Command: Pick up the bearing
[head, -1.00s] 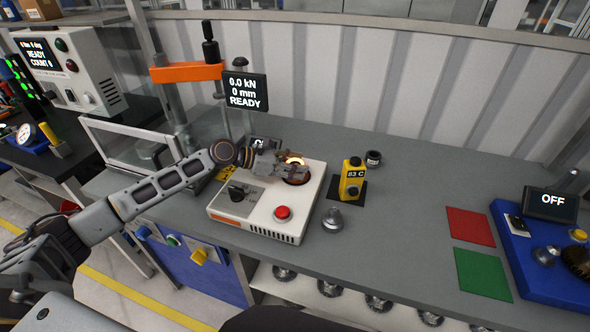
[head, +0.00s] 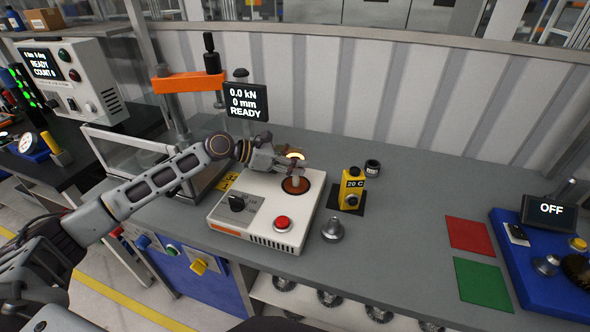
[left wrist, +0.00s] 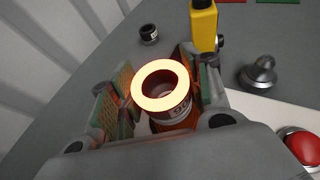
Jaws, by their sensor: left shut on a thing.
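The bearing (head: 293,156) is a ring with a glowing orange-white face. My left gripper (head: 284,166) is shut on it and holds it above the white heater box (head: 250,230). In the left wrist view the bearing (left wrist: 160,88) sits between the two green-padded fingers (left wrist: 158,95), its glowing end face toward the camera. The heater's copper-coloured round plate with its upright post (head: 295,185) shows below the bearing in the head view. My right gripper is not in view.
A yellow thermometer (head: 352,188) reading 20 C, a dark ring (head: 372,168) and a grey cone-shaped part (head: 332,226) stand right of the heater. Red (head: 470,235) and green (head: 482,286) pads lie further right. The press with its orange beam (head: 188,80) stands behind left.

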